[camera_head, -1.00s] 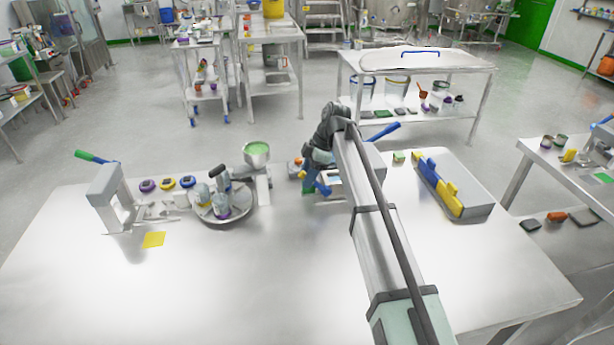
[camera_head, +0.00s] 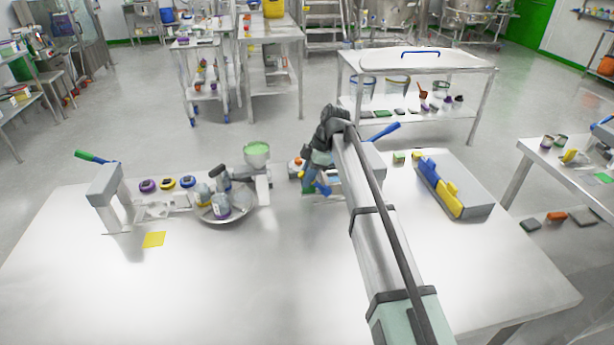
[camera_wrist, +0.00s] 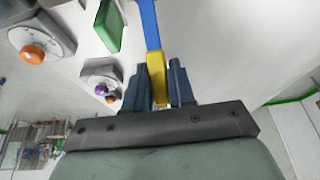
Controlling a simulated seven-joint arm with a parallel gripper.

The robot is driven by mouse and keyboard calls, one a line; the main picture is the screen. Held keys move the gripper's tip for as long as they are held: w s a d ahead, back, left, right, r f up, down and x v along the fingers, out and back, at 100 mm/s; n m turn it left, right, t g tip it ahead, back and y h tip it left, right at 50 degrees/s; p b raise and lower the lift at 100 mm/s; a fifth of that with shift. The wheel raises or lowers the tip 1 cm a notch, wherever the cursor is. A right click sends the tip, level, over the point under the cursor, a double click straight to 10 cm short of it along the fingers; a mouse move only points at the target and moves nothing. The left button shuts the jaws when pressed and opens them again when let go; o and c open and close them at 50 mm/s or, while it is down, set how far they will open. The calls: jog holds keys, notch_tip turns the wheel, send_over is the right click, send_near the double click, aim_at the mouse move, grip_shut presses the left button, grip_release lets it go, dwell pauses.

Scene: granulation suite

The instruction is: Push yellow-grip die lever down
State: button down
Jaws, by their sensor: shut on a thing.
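In the wrist view, the yellow grip (camera_wrist: 157,78) of the lever stands between the two dark blue fingers of my gripper (camera_wrist: 159,88). The lever's blue shaft (camera_wrist: 148,22) runs up from the grip to the top edge of the picture. My gripper is shut on the yellow grip. In the head view, my gripper (camera_head: 314,183) is low near the back edge of the table, beside the grey press (camera_head: 374,160) at right. My arm hides part of this press, and the grip is hard to make out there.
In the wrist view, an orange knob (camera_wrist: 33,54) and a green block (camera_wrist: 109,25) lie left of the lever. In the head view, a round tray with bottles (camera_head: 225,218) stands left of my gripper, and a grey bin rack (camera_head: 470,212) stands right. The table front is clear.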

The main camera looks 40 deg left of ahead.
jog(key=shift+s+a, duration=0.1)
dwell(0.3)
jog(key=shift+s+a+f+t+h, duration=0.3)
jog(key=shift+f+t+h, duration=0.2)
jog(key=shift+t+h, duration=0.05)
jog(key=shift+s+a+f+t+h, duration=0.3)
jog(key=shift+f+t+h, duration=0.2)
jog(key=shift+t+h, duration=0.05)
jog(key=shift+s+a+f+t+h, duration=0.2)
jog(key=shift+f+t+h, duration=0.6)
jog(key=shift+s+a+f+t+h, duration=0.15)
jog(key=shift+f+t+h, duration=0.65)
jog(key=c, duration=1)
grip_release()
jog(key=shift+c, duration=0.2)
jog(key=v, duration=1.3)
jog(key=shift+r, duration=0.35)
